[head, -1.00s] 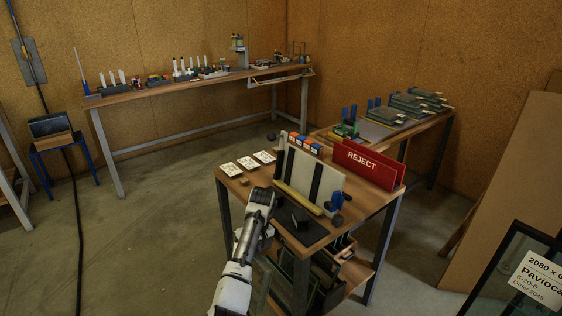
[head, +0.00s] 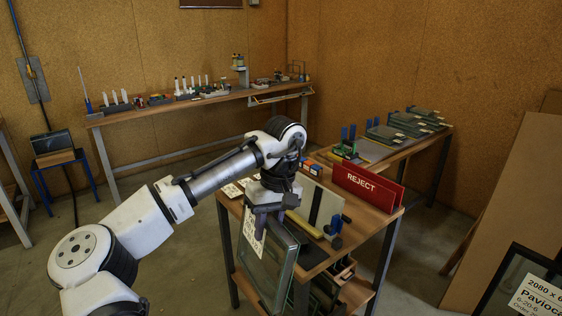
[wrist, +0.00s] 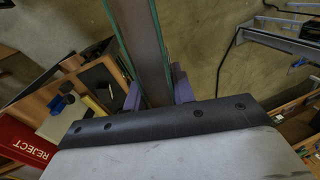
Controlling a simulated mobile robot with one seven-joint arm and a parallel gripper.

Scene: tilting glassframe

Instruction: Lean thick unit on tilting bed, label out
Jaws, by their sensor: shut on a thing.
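My gripper (head: 268,208) is shut on a glass unit (head: 267,268) by its top edge. The unit hangs roughly upright at the near left side of the table, with a white printed label (head: 254,232) on the face toward the head camera. In the wrist view the unit (wrist: 147,45) shows a broad grey spacer between green glass edges, between purple-grey fingers (wrist: 157,92). The tilting bed (head: 327,207) is a pale leaning board with dark strips and a yellow ledge (head: 304,223), right of the gripper. My arm and the unit hide its left part.
A red REJECT rack (head: 366,186) stands on the table right of the bed. A blue-knobbed part (head: 337,222) sits by the ledge's right end. Further units are on the lower shelf (head: 328,286). A dark-framed labelled pane (head: 520,285) leans at lower right.

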